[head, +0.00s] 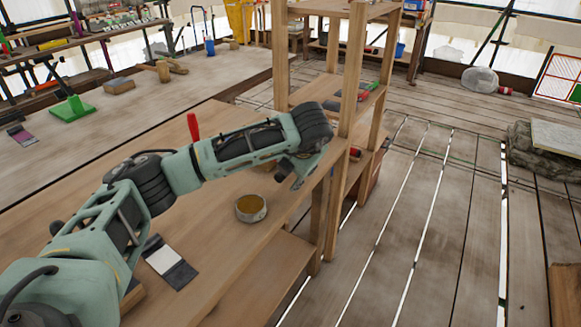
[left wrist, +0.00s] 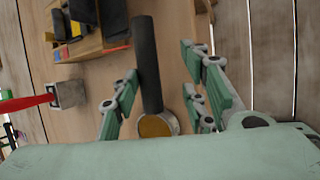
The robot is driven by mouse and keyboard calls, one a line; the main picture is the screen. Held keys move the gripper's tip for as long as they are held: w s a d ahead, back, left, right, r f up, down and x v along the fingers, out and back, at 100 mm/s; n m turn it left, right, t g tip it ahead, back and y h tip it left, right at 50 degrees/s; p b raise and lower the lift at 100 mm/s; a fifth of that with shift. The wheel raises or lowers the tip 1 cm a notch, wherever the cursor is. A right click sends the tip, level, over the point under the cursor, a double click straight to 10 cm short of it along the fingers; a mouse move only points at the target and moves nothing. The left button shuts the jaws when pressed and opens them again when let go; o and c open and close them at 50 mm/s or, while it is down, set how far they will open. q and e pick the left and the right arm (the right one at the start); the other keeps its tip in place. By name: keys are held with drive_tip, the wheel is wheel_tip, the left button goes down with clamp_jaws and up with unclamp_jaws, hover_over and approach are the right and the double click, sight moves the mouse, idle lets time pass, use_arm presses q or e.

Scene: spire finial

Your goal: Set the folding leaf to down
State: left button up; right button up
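I cannot pick out the folding leaf with certainty. The wooden bench top (head: 215,150) lies flat below my left arm, with a lower flat board (head: 262,283) along its near right side; either may bear on it. My left gripper (head: 291,178) is over the right edge of the bench, beside the wooden shelf posts, partly hidden by the wrist. In the left wrist view its fingers (left wrist: 162,92) are apart. My right gripper is out of view.
A round tin (head: 251,208) stands on the bench near the gripper. The wooden shelf unit (head: 345,150) rises close by. A black-and-white flat tool (head: 168,262) and a red-handled tool (head: 193,126) are near my arm.

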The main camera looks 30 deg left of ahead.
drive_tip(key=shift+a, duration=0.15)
use_arm(q)
drive_tip(key=v, duration=1.2)
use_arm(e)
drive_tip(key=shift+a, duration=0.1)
use_arm(q)
drive_tip(key=shift+a+r, duration=0.1)
